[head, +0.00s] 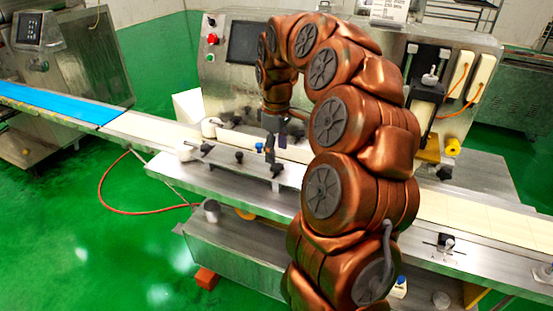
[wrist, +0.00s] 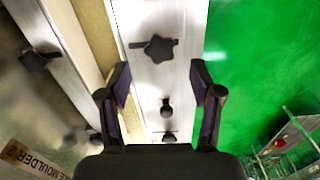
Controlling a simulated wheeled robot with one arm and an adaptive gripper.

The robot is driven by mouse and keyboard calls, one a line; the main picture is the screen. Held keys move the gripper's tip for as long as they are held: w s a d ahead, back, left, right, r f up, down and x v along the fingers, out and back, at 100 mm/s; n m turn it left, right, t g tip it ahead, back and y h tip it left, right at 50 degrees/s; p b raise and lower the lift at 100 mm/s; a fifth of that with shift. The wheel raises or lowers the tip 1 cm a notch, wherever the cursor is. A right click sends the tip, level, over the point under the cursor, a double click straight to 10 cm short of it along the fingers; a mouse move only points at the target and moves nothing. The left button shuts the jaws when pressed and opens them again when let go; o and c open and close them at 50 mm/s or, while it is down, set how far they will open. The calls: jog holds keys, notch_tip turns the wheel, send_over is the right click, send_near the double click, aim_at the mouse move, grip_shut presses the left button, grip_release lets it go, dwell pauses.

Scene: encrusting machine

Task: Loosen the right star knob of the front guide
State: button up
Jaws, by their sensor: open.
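The right star knob is black and sits on the pale metal front guide (wrist: 185,25). In the wrist view the knob (wrist: 160,48) lies just beyond my fingertips, between their lines and apart from both. In the head view it appears to be the dark knob (head: 277,170) near the right end of the front guide (head: 225,161). My gripper (wrist: 160,78) is open and empty, its two dark fingers spread above the guide. In the head view my gripper (head: 270,143) points down just behind and above that knob. The exact height gap cannot be told.
A smaller black knob (wrist: 167,107) stands on the guide between my fingers. Another dark knob (wrist: 38,60) is on the parallel rail to the left. The pale conveyor belt (head: 435,208) runs beside the guide. Open green floor (head: 60,220) lies in front.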

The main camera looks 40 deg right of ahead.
aim_at(275, 167)
notch_tip(275, 167, up, 8)
jog(key=shift+f, duration=0.2)
dwell(0.5)
jog(key=s+a+r+p, duration=0.2)
jog(key=s+a+p, duration=0.2)
jog(key=s+a, duration=0.9)
jog(key=s+a+f+m+g+p, duration=0.1)
jog(key=s+a, duration=0.3)
jog(key=s, duration=0.5)
jog(key=s+a+f+m+p, duration=0.2)
jog(key=s+a+f+m, duration=0.2)
jog(key=s, duration=0.4)
jog(key=shift+s+a+f+m+g+p, duration=0.15)
jog(key=shift+s+m+g+p, duration=0.15)
jog(key=shift+s+g+p, duration=0.1)
